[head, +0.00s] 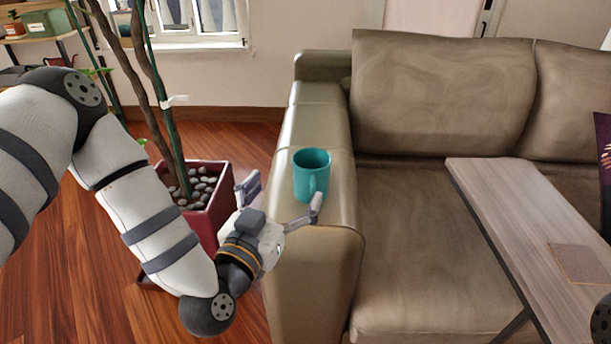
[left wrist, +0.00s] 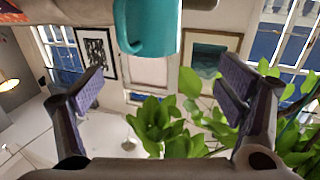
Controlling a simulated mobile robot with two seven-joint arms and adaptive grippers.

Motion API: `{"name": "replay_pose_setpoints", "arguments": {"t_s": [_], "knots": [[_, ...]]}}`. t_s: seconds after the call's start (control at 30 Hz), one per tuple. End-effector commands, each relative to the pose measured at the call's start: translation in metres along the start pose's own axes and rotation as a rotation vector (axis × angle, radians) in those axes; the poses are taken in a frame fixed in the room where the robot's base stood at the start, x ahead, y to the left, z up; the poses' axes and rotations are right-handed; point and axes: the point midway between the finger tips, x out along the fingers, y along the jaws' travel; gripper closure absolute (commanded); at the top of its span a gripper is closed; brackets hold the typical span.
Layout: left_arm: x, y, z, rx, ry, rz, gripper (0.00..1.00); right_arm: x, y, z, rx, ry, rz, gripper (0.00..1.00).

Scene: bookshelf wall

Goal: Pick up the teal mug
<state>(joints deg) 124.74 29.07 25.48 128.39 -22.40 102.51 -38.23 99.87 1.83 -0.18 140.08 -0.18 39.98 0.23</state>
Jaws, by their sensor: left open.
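The teal mug (head: 311,172) stands upright on the near end of the sofa's left armrest (head: 322,235), its handle toward my side. My left gripper (head: 284,194) is open and empty just left of the mug, over the armrest's outer edge. One finger reaches up past the armrest on the left, and the other lies close below the handle; I cannot tell if it touches. In the left wrist view the mug (left wrist: 150,25) shows at the top edge, cut off, beyond the open fingers of the left gripper (left wrist: 162,88). My right gripper is not in view.
A red square planter (head: 212,215) with pebbles and thin trunks stands behind my left forearm, close to the armrest. A wooden table (head: 515,205) with a flat brown item (head: 582,262) is at the right, over the seat. The seat (head: 420,250) between is clear.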

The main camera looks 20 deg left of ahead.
Motion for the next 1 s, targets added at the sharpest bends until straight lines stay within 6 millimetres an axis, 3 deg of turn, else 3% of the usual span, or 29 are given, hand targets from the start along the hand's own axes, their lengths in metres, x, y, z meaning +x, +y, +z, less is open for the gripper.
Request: {"name": "replay_pose_setpoints", "arguments": {"t_s": [0.1,0.5,0.6,0.8,1.0], "knots": [[0.028,0.000,0.000,0.000,0.002,-0.002,0.13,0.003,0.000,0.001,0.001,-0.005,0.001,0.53],[0.093,0.009,-0.001,-0.001,-0.002,0.000,0.13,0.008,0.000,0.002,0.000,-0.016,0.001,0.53],[0.103,0.008,-0.002,-0.001,-0.003,0.001,0.13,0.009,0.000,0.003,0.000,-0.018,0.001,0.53],[0.104,0.009,-0.003,-0.001,-0.003,0.002,0.13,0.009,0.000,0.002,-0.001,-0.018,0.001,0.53],[0.104,0.009,-0.003,-0.001,-0.003,0.002,0.56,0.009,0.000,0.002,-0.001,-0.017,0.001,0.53]]}}
